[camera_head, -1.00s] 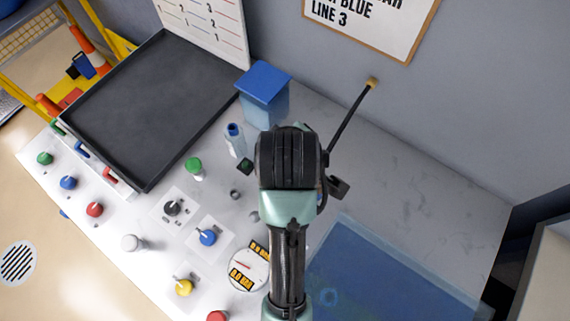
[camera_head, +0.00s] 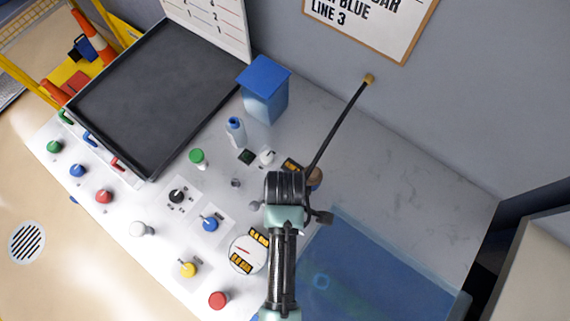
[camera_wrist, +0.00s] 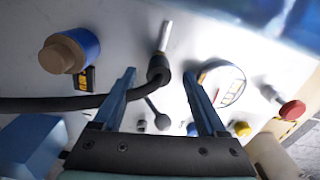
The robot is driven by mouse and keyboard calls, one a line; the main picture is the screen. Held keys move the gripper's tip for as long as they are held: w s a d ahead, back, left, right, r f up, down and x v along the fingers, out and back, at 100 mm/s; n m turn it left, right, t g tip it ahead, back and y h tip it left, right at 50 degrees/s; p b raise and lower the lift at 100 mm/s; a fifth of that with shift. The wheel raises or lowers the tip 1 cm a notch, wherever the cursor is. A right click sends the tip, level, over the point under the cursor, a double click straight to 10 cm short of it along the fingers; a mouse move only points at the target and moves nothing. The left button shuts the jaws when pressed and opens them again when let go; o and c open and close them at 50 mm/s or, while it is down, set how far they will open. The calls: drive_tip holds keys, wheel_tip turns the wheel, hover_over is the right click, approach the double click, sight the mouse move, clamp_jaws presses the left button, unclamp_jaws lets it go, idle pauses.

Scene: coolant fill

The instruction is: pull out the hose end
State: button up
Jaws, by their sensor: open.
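The black hose (camera_head: 338,122) runs from a tan fitting on the wall down behind my wrist. In the wrist view the hose (camera_wrist: 50,104) comes in from the left and bends up to the hose end (camera_wrist: 158,72), a black collar with a pale rod-like tip. My gripper (camera_wrist: 160,76) is open, its two blue fingers on either side of the hose end, with gaps visible on both sides. I cannot tell whether the hose end is seated in anything. In the head view my wrist hides the fingers and the hose end.
A blue cylinder with a tan cap (camera_wrist: 70,52) stands left of the fingers. A round gauge (camera_head: 248,254) and several coloured knobs lie nearby on the white bench. A blue-lidded container (camera_head: 264,90), a dark tray (camera_head: 150,100) and a translucent blue panel (camera_head: 370,270) surround the area.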

drive_tip(key=shift+f, duration=1.35)
clamp_jaws()
drive_tip(key=c, duration=0.8)
unclamp_jaws()
drive_tip(key=c, duration=0.3)
drive_tip(key=shift+c, duration=0.2)
drive_tip(key=shift+r+p, duration=0.45)
drive_tip(key=shift+p, duration=0.15)
drive_tip(key=shift+r+p, duration=2.35)
drive_tip(key=shift+p, duration=0.2)
